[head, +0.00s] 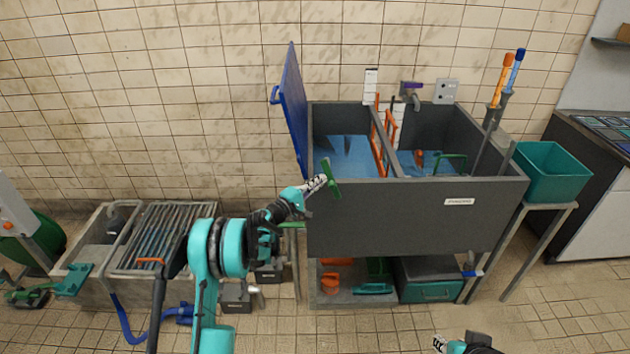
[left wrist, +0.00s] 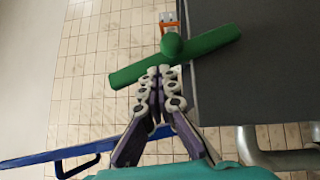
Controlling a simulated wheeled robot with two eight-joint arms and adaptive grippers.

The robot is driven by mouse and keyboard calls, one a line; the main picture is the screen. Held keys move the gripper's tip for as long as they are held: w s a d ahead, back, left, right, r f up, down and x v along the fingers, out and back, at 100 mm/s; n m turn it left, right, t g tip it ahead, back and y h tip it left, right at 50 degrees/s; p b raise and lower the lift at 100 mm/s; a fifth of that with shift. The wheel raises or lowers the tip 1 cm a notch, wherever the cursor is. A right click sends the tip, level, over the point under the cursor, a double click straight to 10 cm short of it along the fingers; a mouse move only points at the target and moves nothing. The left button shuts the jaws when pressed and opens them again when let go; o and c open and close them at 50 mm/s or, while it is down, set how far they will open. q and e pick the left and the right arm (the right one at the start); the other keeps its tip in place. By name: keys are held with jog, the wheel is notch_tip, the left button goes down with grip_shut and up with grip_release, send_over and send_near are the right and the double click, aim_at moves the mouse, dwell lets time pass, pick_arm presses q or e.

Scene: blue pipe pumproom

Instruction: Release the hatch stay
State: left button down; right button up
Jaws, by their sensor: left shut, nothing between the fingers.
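A green bar with a round hub (head: 331,178) is at the upper left front corner of the grey tank (head: 400,218). In the left wrist view the green bar (left wrist: 208,42) lies slantwise across my fingertips. My left gripper (head: 322,181) is shut and empty, its tips right at the bar; I cannot tell whether they touch it. The blue hatch (head: 292,108) stands raised at the tank's left side, with a blue handle on its outer face. I cannot make out for sure which part is the stay. My right gripper (head: 439,343) barely shows at the bottom edge.
The tank's open top holds orange and green parts. A teal bin (head: 552,172) stands on a stand at right. A shelf under the tank holds orange and green items and a drawer (head: 432,280). A grated trough (head: 165,238) is at left. Tiled floor is free in front.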

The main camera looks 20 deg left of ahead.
pick_arm(q)
jog(key=w+d+m+g+y+p, duration=0.1)
jog(key=d+m+g+y+p, duration=0.1)
jog(key=d, duration=0.2)
jog(key=w+d+m+g+y+p, duration=0.1)
jog(key=d+m+g+y+p, duration=0.1)
jog(key=d, duration=0.3)
jog(key=w+d+f+m+g+y+p, duration=0.1)
jog(key=w+d+m+g+y+p, duration=0.1)
jog(key=d+m+y, duration=0.2)
jog(key=shift+d+g, duration=0.4)
jog(key=shift+d, duration=0.2)
jog(key=f+y, duration=0.1)
jog(key=d+m+y, duration=0.1)
jog(key=f+g+y, duration=0.1)
jog(key=shift+w+d+f+m+b, duration=0.25)
jog(key=shift+d+f+m+b, duration=0.05)
jog(key=shift+d+f+b, duration=0.1)
jog(key=shift+d+f, duration=0.15)
jog(key=shift+f, duration=0.35)
jog(key=shift+w, duration=0.1)
